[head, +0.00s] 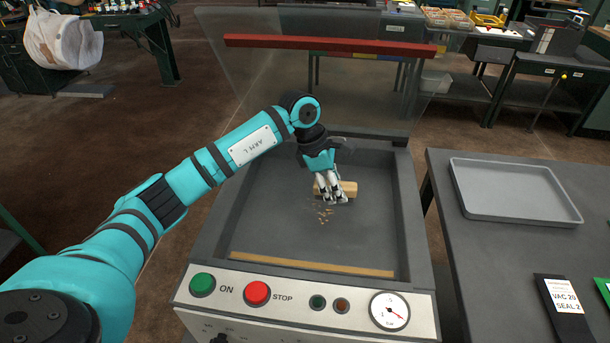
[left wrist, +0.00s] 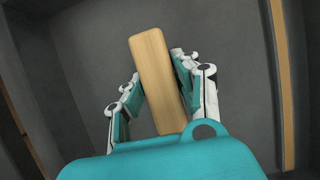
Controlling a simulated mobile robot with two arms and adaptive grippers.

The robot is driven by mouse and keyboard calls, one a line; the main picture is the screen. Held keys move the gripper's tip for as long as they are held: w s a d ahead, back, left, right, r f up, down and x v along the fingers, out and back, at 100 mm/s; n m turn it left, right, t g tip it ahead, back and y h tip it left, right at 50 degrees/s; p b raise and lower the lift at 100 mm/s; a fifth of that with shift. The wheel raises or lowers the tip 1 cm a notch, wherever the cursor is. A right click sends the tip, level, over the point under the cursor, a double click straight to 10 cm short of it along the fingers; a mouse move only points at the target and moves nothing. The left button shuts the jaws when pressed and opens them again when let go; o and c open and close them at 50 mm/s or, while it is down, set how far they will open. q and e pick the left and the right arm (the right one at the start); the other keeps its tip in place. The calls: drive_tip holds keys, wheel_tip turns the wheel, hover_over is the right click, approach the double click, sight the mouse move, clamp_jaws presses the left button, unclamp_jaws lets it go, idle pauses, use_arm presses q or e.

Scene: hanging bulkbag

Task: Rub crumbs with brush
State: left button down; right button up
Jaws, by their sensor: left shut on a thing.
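The brush shows as a pale wooden block (head: 348,188), inside the machine's grey chamber (head: 270,215). My left gripper (head: 332,196) comes down over it from above and is shut on it. In the left wrist view the brush (left wrist: 158,80) stands long and slanted between the two fingers of the gripper (left wrist: 155,90). Its bristles are hidden. Small tan crumbs (head: 324,214) lie on the chamber floor just in front of the gripper. No crumbs can be made out in the left wrist view. My right gripper is not in view.
The clear lid with a red bar (head: 330,45) stands raised behind the chamber. A tan strip (head: 310,264) runs along the chamber's front, above the panel with green and red buttons (head: 257,292). A table at right holds a grey tray (head: 510,190). The chamber walls surround the arm's working space.

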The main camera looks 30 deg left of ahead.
sight(342, 185)
use_arm(q)
drive_tip(key=shift+r, duration=0.6)
drive_tip(key=shift+w+d+r+p, duration=0.1)
drive_tip(key=shift+d+r+p, duration=0.05)
drive_tip(key=shift+r+p, duration=0.55)
drive_tip(key=shift+r, duration=0.6)
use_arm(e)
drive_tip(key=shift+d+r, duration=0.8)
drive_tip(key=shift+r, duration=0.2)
